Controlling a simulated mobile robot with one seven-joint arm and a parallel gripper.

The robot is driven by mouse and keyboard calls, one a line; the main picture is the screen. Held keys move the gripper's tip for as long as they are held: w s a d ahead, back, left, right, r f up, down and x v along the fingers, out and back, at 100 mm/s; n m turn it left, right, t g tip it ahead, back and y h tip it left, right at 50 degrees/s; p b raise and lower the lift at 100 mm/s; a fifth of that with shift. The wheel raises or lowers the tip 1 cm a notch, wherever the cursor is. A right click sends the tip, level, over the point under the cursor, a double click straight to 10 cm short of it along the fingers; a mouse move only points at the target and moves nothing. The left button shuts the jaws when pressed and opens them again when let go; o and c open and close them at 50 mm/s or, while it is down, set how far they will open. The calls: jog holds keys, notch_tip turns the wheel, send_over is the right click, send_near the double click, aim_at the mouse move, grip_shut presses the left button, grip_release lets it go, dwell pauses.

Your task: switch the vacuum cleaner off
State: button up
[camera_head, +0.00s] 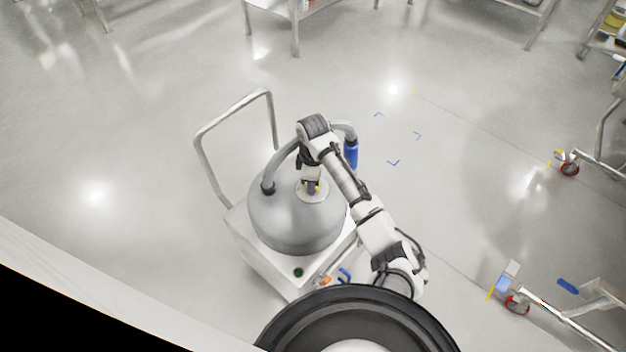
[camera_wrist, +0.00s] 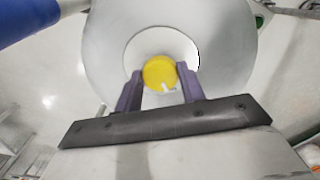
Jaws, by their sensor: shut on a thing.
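The vacuum cleaner (camera_head: 280,225) is a grey dome on a white square base with a tubular push handle and a hose. In the wrist view its dome (camera_wrist: 95,60) fills the upper middle. A round yellow knob (camera_wrist: 159,73) with a white mark sits on a pale disc (camera_wrist: 140,48) on the dome. My gripper (camera_wrist: 160,82) has its two purple fingers either side of the knob and is shut on it. In the head view the gripper (camera_head: 312,187) is at the top of the dome, where the knob is mostly hidden by it.
The blue hose end (camera_head: 351,154) hangs beside my arm; a blue part also shows at upper left in the wrist view (camera_wrist: 25,20). The push handle (camera_head: 232,112) stands behind the dome. Wheeled frames (camera_head: 585,310) stand at right. The floor at left is clear.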

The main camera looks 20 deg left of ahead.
jog(key=shift+n, duration=0.4)
jog(key=o, duration=1)
jog(key=shift+c, duration=0.2)
jog(key=shift+r, duration=0.1)
notch_tip(320, 180, up, 14)
jog(key=shift+f, duration=0.2)
